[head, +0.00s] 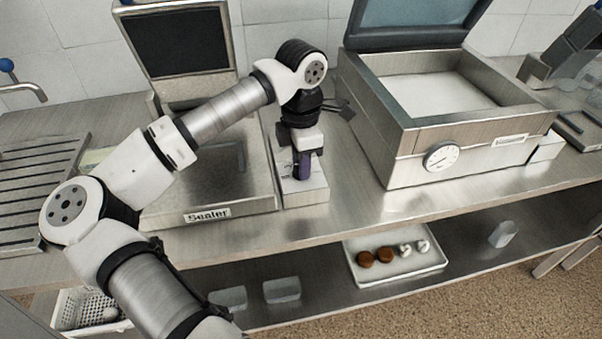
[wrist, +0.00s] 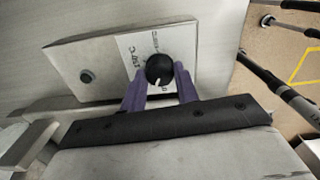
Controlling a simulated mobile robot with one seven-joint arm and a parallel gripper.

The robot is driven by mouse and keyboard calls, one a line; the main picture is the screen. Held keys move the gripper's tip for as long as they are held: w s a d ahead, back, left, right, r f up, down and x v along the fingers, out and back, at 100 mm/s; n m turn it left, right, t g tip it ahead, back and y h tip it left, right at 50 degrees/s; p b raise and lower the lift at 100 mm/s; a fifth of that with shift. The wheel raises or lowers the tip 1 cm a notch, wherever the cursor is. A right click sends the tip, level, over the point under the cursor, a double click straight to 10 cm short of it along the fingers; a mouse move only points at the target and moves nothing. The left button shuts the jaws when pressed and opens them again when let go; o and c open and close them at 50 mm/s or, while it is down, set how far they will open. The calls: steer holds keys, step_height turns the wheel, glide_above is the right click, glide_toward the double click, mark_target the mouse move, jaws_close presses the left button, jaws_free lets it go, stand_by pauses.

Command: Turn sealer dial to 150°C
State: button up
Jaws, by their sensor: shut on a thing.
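The sealer (head: 208,213) stands on the steel counter, with a control box (head: 312,190) at its right side. In the wrist view, the black round dial (wrist: 159,67) sits on the box's white label plate (wrist: 130,48). Its white pointer mark faces down the picture, near a partly hidden marking. Printed text that looks like 150°C stands left of the dial; other text above it is too small to read surely. My gripper (wrist: 160,76) has its purple fingers shut on the dial, one on each side. In the head view, my gripper (head: 302,165) covers the dial.
A round dark button (wrist: 86,76) is on the same box, left of the dial. A steel chamber machine (head: 400,160) with a raised lid and a gauge (head: 441,157) stands to the right. A tray (head: 365,275) with round items is on the shelf below.

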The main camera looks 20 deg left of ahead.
steer(key=m+b, duration=0.3)
steer(key=m, duration=0.1)
steer(key=shift+f+m+b, duration=0.2)
steer(key=shift+m+b, duration=0.1)
steer(key=shift+b, duration=0.05)
steer(key=m+b, duration=0.2)
steer(key=m, duration=0.2)
steer(key=shift+r+m, duration=0.1)
steer(key=shift+m, duration=0.2)
steer(key=m+b, duration=0.1)
steer(key=m, duration=0.3)
steer(key=shift+m, duration=0.3)
steer(key=shift+w+r+m+b, duration=0.1)
steer(key=shift+m+b, duration=0.55)
steer(key=shift+m, duration=1.45)
steer(key=o, duration=1)
steer(key=shift+c, duration=0.2)
